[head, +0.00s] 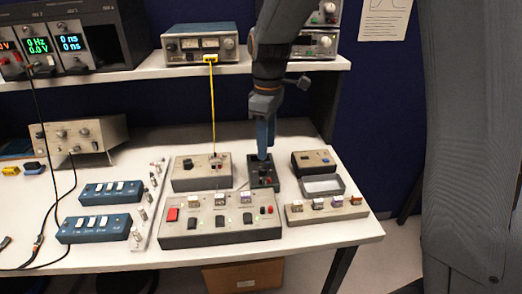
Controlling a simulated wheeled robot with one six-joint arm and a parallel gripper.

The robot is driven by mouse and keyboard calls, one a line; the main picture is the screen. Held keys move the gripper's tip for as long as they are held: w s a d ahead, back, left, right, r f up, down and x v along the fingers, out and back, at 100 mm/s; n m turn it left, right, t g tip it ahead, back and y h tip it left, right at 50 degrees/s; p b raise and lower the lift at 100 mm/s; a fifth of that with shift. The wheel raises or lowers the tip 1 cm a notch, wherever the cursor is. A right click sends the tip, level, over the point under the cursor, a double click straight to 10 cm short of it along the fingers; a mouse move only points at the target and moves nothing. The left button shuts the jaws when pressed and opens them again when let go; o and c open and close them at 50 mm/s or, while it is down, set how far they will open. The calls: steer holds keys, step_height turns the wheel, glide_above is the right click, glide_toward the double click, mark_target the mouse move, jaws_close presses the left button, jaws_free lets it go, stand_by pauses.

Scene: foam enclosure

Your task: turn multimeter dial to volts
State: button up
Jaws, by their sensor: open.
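A small dark box-shaped device (266,183), which looks like the multimeter, lies on the bench among several grey boxes. Its dial is small and partly covered by my gripper, so I cannot read its setting. My gripper (263,157) points straight down over the upper part of this device. Its fingertips are at or just above the dial area; I cannot tell whether they touch it. The jaws are open, though the gap between them hardly shows from here. Nothing is seen held in them.
A grey box (188,178) with a yellow cable stands left of the device. A wide switch panel (179,236) lies in front, and a black-topped box (312,157) to the right. A shelf (165,70) with instruments runs behind my arm. Bare bench shows at the front right.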

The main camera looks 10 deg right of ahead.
mark_target(264, 168)
steer(key=shift+w+a, duration=0.2)
steer(key=shift+w, duration=0.2)
steer(key=shift+f, duration=0.45)
step_height(264, 168, down, 7)
steer(key=shift+s+a+r+p, duration=0.1)
steer(key=shift+s+r+p, duration=0.1)
steer(key=shift+p, duration=0.7)
steer(key=shift+c, duration=0.3)
jaws_close()
